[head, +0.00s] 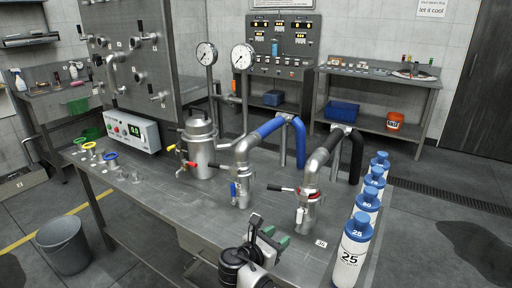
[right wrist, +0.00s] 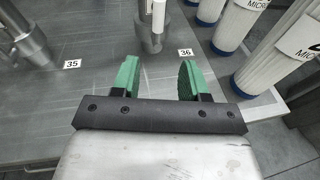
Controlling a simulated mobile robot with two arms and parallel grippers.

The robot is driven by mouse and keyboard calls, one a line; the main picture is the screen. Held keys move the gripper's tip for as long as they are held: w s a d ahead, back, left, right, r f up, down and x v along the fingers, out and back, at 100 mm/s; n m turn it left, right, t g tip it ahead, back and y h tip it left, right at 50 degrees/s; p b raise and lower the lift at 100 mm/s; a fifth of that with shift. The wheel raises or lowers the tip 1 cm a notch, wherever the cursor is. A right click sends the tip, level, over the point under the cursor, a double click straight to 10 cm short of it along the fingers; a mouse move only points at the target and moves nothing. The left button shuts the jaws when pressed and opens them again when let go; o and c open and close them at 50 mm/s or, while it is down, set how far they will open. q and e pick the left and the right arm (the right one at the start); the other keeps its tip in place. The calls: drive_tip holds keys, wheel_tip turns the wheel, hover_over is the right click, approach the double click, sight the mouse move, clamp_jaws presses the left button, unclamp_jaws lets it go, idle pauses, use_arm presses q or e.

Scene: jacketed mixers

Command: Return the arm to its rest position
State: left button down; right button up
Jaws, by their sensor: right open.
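My right gripper (head: 275,238) is at the front edge of the steel table (head: 150,196), low in the head view. In the right wrist view its two green fingers (right wrist: 158,80) are spread apart with nothing between them. Beyond the fingers stands a metal pipe fitting (right wrist: 150,35) beside a label reading 36 (right wrist: 185,52). A label reading 35 (right wrist: 72,64) lies left of the fingers. My left gripper is not in view.
Blue-capped filter cartridges (head: 356,240) line the table's right side. Pipes with a blue sleeve (head: 270,128) and a black sleeve (head: 356,155) rise behind my gripper. A metal vessel (head: 200,150) stands farther left. A grey bucket (head: 64,245) is on the floor at left.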

drive_tip(key=s+d+f+m+g+y, duration=0.1)
drive_tip(key=s+f+m+g+y, duration=0.35)
drive_tip(key=s, duration=0.45)
drive_tip(key=s+d+f+m+g+y, duration=0.1)
drive_tip(key=s+f+m+g+y, duration=0.15)
drive_tip(key=s+f+m, duration=0.5)
drive_tip(key=s+d+r+m+y, duration=0.25)
drive_tip(key=s+d+m, duration=0.3)
drive_tip(key=s, duration=0.55)
drive_tip(key=s+d+r+m+y, duration=0.25)
drive_tip(key=s+d+m, duration=0.35)
drive_tip(key=s, duration=0.4)
wheel_tip(320, 180, down, 27)
drive_tip(key=s+g, duration=0.2)
drive_tip(key=s+d+f+g, duration=0.1)
drive_tip(key=s+d+f, duration=0.1)
drive_tip(key=s+f, duration=1.2)
drive_tip(key=shift+s+f+m+h, duration=0.3)
drive_tip(key=shift+s+f+m, duration=0.05)
drive_tip(key=shift+s, duration=0.35)
